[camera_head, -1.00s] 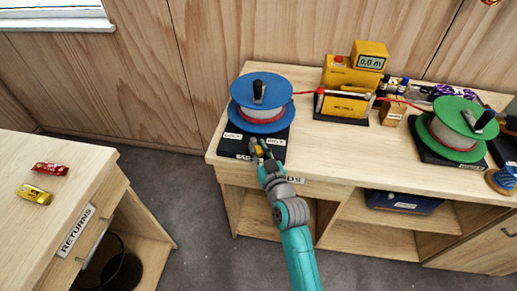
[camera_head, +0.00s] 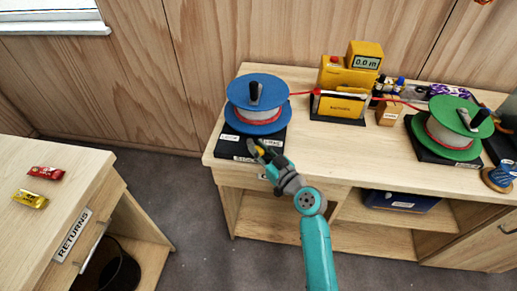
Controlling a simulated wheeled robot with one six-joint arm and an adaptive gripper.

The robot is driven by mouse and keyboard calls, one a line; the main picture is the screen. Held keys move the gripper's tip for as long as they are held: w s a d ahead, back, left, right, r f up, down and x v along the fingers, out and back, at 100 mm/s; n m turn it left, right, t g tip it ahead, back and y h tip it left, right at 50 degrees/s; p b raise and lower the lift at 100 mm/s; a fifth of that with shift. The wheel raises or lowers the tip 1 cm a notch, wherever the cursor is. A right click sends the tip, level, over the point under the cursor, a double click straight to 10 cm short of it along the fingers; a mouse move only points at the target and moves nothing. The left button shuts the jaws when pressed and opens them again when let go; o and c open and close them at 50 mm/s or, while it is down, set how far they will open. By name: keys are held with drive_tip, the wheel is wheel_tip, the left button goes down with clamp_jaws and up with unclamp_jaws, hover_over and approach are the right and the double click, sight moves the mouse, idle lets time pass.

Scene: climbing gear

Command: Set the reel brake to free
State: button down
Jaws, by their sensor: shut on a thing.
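The blue reel (camera_head: 240,94) stands on a black base (camera_head: 225,150) at the left end of the workbench, with a black crank handle on top. The base's front carries white labels; one at its left (camera_head: 230,137) seems to read LOCK, and the others are too small or covered to read. My gripper (camera_head: 258,149) is at the front of this base, shut on a small yellow piece that looks like the brake lever (camera_head: 260,151). The fingers hide most of the lever, so its exact setting cannot be told.
A yellow meter (camera_head: 348,75) reading 0.0 m stands right of the reel, with red line running through it to a green reel (camera_head: 462,112). The returns counter (camera_head: 85,170) holds two small wrapped items at left. Bench top between the reels is clear in front.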

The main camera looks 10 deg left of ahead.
drive_tip(key=shift+f, duration=0.1)
drive_tip(key=c, duration=1)
unclamp_jaws()
drive_tip(key=shift+d, duration=0.1)
drive_tip(key=shift+o, duration=0.2)
drive_tip(key=v, duration=1.2)
